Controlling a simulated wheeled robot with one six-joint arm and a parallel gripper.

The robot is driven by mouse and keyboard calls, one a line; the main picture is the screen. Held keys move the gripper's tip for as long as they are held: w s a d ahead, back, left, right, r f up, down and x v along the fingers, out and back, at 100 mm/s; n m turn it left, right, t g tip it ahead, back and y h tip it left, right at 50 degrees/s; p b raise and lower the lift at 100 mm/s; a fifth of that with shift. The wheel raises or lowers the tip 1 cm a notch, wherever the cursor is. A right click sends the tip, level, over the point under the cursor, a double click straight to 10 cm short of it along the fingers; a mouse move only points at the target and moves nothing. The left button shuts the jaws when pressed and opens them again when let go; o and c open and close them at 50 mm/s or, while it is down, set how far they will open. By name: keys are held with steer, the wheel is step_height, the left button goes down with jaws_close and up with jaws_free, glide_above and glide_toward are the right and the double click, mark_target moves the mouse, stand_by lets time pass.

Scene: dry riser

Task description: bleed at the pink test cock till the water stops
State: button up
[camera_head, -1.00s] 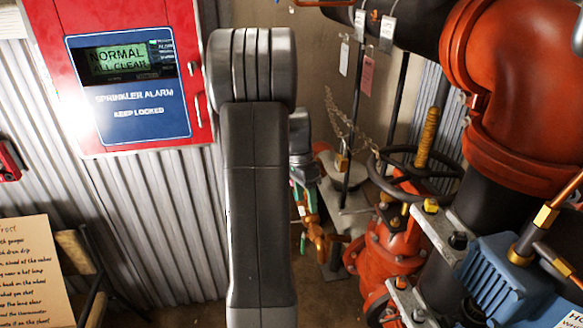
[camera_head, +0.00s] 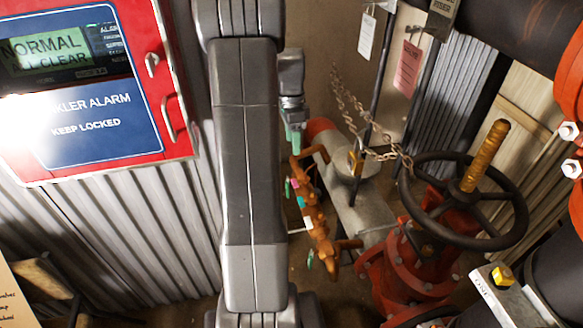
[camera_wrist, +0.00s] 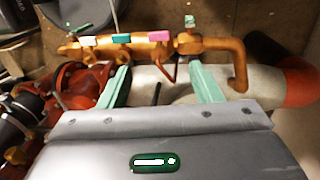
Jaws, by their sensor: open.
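The brass test-cock assembly (camera_head: 316,222) runs along beside a grey pipe, low behind my arm. In the wrist view its brass body (camera_wrist: 140,50) lies across the top, with a pink tag (camera_wrist: 158,36), teal tag (camera_wrist: 122,38) and white tag (camera_wrist: 88,40). The pink tag also shows small in the head view (camera_head: 295,183). My gripper (camera_wrist: 160,80) has its two green fingers spread, with nothing held between them. The fingers lie below the pink cock in the wrist picture; whether they touch anything I cannot tell. No running water is visible.
A chained black handwheel (camera_head: 465,198) with a yellow stem stands right of the brass assembly, on a red valve (camera_head: 405,265). The red alarm panel (camera_head: 165,85) on the left reads NORMAL, ALL CLEAR. Paper tags (camera_head: 408,65) hang at the top.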

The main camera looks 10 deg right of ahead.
mark_target(295, 183)
steer(key=f, duration=0.4)
steer(key=s+f, duration=0.1)
steer(key=f, duration=0.3)
steer(key=s+f+b, duration=0.1)
steer(key=f, duration=0.4)
steer(key=shift+f, duration=0.1)
steer(key=c, duration=1)
steer(key=shift+s+f+t+b, duration=0.2)
steer(key=shift+t+b, duration=0.3)
steer(key=shift+b, duration=0.3)
steer(key=shift+s+r+t+b, duration=0.1)
steer(key=shift+r+t+b, duration=0.1)
steer(key=shift+t+b, duration=0.2)
steer(key=o, duration=1)
steer(key=shift+r, duration=0.1)
